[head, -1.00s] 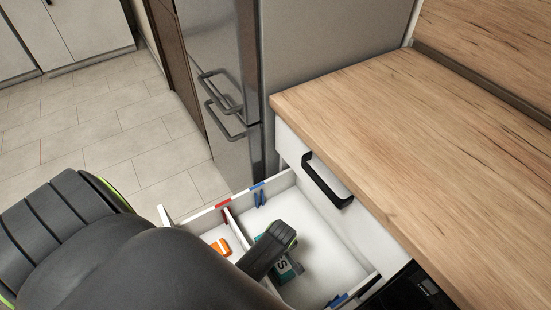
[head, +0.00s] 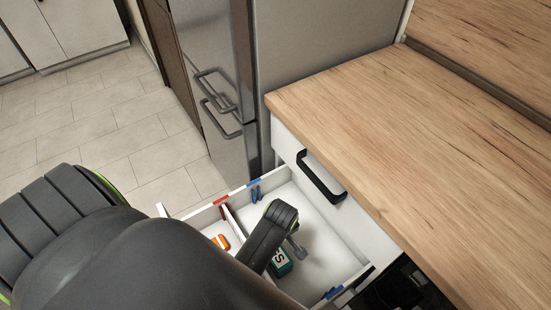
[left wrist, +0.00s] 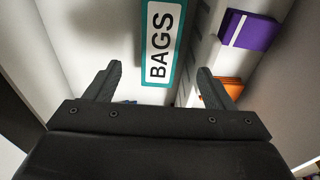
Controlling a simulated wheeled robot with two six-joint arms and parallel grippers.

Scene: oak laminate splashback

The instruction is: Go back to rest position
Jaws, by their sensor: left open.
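My left gripper (left wrist: 158,85) is open and empty in the left wrist view, its two fingers spread apart. In the head view the left arm reaches into the open drawer, and the gripper (head: 292,240) hangs over the right compartment. A teal box with a white label reading BAGS (left wrist: 160,42) lies in the drawer ahead of the fingers; it also shows partly in the head view (head: 281,265), below the gripper. My right gripper is not in view.
The open white drawer (head: 330,234) has a divider and small blue and red clips. An orange item (head: 221,241) and a purple box (left wrist: 249,30) lie in the left compartment. A wooden worktop (head: 400,130) stands at right, a steel fridge (head: 215,70) behind. Floor at left is clear.

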